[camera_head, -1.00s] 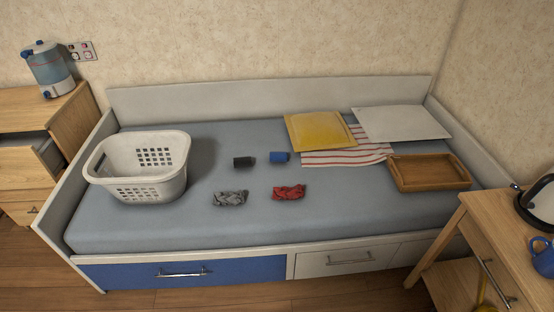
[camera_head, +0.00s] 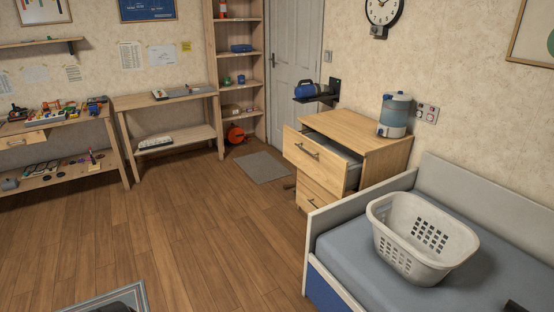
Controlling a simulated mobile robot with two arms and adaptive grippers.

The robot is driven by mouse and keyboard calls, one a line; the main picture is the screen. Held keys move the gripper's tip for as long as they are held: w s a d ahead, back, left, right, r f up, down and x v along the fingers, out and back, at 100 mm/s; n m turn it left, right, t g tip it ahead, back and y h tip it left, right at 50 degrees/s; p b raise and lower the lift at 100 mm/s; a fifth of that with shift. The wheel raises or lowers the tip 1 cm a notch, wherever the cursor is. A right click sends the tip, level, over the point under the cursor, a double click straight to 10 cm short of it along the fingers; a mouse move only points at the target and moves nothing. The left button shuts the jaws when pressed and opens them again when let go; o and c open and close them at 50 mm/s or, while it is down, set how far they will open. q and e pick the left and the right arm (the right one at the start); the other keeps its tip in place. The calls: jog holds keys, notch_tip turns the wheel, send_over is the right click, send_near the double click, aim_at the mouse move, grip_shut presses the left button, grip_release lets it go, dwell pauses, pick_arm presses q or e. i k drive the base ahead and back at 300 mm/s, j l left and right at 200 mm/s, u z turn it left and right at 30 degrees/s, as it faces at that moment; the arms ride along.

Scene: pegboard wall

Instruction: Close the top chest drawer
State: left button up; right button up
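A light wooden chest (camera_head: 372,133) stands against the right wall, beyond the near end of the bed. Its top drawer (camera_head: 314,157) is pulled well out towards the left, with a dark bar handle on its front and its grey inside showing. The drawer below (camera_head: 317,197) looks shut or nearly so. A water dispenser (camera_head: 394,115) stands on the chest top. Neither of my grippers is in view.
The bed (camera_head: 344,262) with a white laundry basket (camera_head: 424,240) fills the lower right. A wall shelf (camera_head: 322,97) holds a blue object behind the chest. A grey mat (camera_head: 262,167) lies near the door. The wooden floor (camera_head: 200,231) left of the chest is mostly clear.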

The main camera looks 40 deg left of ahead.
aim_at(338, 168)
jog(key=u, duration=1.2)
jog(key=i+j+z, duration=0.2)
jog(key=i+j, duration=0.6)
jog(key=i, duration=0.3)
jog(key=i+j+z, duration=0.15)
jog(key=i+j, duration=0.85)
